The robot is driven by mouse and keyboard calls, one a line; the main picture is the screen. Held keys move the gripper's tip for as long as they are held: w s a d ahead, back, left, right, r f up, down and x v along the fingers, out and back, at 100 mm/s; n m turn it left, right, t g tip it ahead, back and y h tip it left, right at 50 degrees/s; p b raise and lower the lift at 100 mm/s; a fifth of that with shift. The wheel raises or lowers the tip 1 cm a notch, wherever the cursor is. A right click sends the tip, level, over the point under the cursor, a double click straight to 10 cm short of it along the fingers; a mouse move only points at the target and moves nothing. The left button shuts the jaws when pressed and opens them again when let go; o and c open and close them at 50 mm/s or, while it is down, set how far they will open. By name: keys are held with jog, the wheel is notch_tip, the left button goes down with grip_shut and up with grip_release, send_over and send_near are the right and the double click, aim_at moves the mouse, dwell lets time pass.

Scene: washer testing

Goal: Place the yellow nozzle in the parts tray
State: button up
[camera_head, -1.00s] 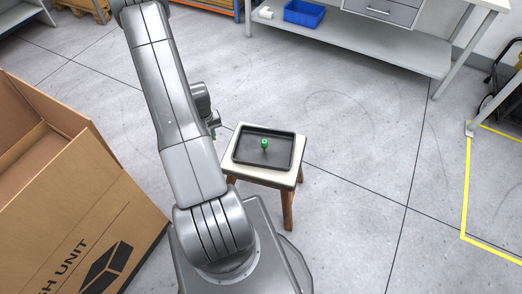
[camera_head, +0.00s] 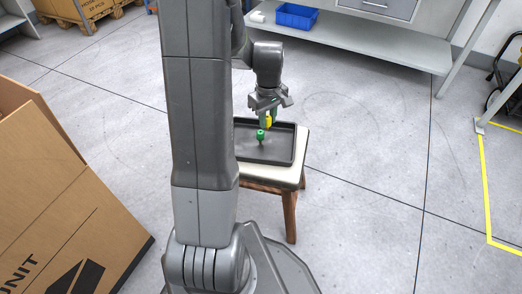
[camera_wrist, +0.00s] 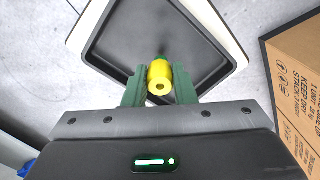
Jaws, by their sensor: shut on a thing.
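The yellow nozzle (camera_wrist: 159,77) is between the green fingers of my gripper (camera_wrist: 160,92) in the wrist view. My gripper is shut on it. In the head view my gripper (camera_head: 269,115) hangs above the black parts tray (camera_head: 279,156), and the yellow nozzle (camera_head: 268,121) shows at its fingertips. A green nozzle (camera_head: 261,135) stands upright in the tray, close to the held nozzle in the picture. In the wrist view the tray (camera_wrist: 106,58) lies below the gripper, and a bit of green shows behind the yellow nozzle. My arm hides the tray's left side in the head view.
The tray rests on a stool (camera_head: 291,178) with a pale seat and wooden legs. A large cardboard box (camera_head: 75,215) stands at the left. A workbench with a lower shelf (camera_head: 380,42) and a blue bin (camera_head: 296,16) is at the back.

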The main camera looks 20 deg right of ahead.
jog(key=shift+s+d+f, duration=0.15)
jog(key=shift+s+f, duration=0.05)
jog(key=shift+f, duration=0.3)
notch_tip(320, 180, down, 9)
jog(key=b, duration=0.3)
jog(key=shift+b, duration=0.3)
jog(key=o, duration=1)
jog(key=shift+f, duration=0.1)
notch_tip(320, 180, up, 12)
jog(key=p, duration=0.4)
jog(key=shift+r, duration=0.2)
jog(key=shift+f, duration=0.1)
